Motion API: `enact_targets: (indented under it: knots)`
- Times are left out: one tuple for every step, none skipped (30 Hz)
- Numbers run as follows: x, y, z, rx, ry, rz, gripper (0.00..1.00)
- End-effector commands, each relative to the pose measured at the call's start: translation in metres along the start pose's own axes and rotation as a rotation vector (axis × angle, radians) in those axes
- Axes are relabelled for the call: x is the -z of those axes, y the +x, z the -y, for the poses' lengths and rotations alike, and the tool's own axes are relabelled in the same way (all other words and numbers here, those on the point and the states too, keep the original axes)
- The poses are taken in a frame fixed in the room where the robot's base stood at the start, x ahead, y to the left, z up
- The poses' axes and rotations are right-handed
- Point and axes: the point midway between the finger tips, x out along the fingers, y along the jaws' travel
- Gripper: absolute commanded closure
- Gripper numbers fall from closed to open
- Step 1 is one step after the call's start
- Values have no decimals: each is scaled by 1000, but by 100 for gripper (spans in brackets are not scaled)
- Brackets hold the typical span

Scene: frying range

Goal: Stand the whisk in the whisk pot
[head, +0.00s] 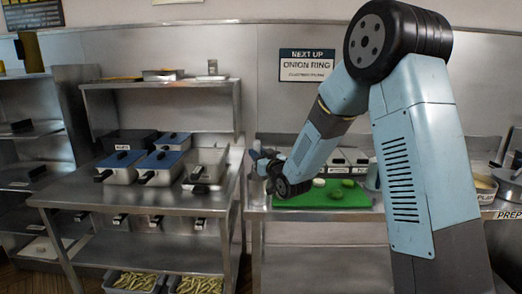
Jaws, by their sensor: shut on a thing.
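A grey upright cylinder (371,178) stands at the right end of the green board, partly hidden by my arm. It may be the whisk pot, but I cannot tell for sure. The gripper is well to the left of it and apart from it.
Lidded steel pans (163,165) stand on the steel table at left, under a shelf (160,83). Pans (483,188) stand at far right. Bins of fries (135,281) are below. My arm hides part of the counter.

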Motion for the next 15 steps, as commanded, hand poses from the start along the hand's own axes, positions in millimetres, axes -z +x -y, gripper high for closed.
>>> enact_targets:
  knots:
    - [-2,0,0,0,0,0,100]
    - [-3,0,0,0,0,0,100]
    - [-3,0,0,0,0,0,100]
    - [-4,-1,0,0,0,-1,100]
    - [-4,-1,0,0,0,-1,100]
    - [-4,-1,0,-1,0,-1,100]
    - [-4,-1,0,-1,0,-1,100]
    - [-5,-1,0,-1,0,-1,100]
    - [-5,-1,0,-1,0,-1,100]
    - [-5,-1,0,-1,-1,-1,100]
    - [-5,-1,0,-1,0,-1,100]
    - [-4,-1,0,-1,0,-1,100]
    - [-5,-1,0,-1,0,-1,100]
    - [-5,-1,0,-1,0,-1,70]
    - [-4,-1,-1,-1,0,-1,66]
